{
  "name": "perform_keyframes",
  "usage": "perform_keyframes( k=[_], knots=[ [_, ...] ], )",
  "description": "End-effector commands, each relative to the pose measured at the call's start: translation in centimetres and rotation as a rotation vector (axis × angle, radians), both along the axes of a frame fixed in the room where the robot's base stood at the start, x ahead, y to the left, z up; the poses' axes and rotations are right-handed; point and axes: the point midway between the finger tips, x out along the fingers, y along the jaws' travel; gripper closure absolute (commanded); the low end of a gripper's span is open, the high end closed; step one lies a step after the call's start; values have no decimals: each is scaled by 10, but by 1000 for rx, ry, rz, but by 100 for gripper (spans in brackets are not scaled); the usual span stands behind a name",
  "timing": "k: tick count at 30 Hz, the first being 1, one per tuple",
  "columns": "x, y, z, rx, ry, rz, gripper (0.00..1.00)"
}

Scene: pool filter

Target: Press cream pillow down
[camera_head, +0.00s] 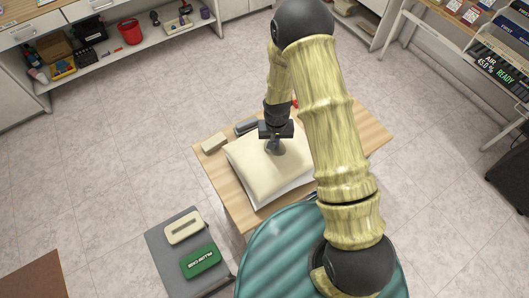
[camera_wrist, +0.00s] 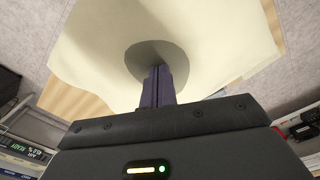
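The cream pillow (camera_head: 262,171) lies flat on a light wooden table, and it fills much of the wrist view (camera_wrist: 215,50). My gripper (camera_head: 275,149) points down over the pillow's upper right part. In the wrist view its two dark fingers (camera_wrist: 158,82) are together, with nothing seen between them. A round grey patch, which may be a shadow or a dent, surrounds the fingertips on the pillow. The tips appear at or very near the surface; I cannot tell whether they touch.
The wooden table (camera_head: 370,131) has bare room at its right. A beige block (camera_head: 214,143) and a dark grey item (camera_head: 246,127) lie behind the pillow. A grey stand (camera_head: 165,237) at lower left holds a cream case (camera_head: 184,227) and a green case (camera_head: 200,261).

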Motion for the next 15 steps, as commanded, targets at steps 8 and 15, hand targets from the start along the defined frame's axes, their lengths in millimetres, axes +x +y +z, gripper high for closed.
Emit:
perform_keyframes(
  k=[8,15],
  knots=[
    [-2,-1,1,-1,5,0,100],
    [-1,0,22,-1,3,0,100]
  ],
)
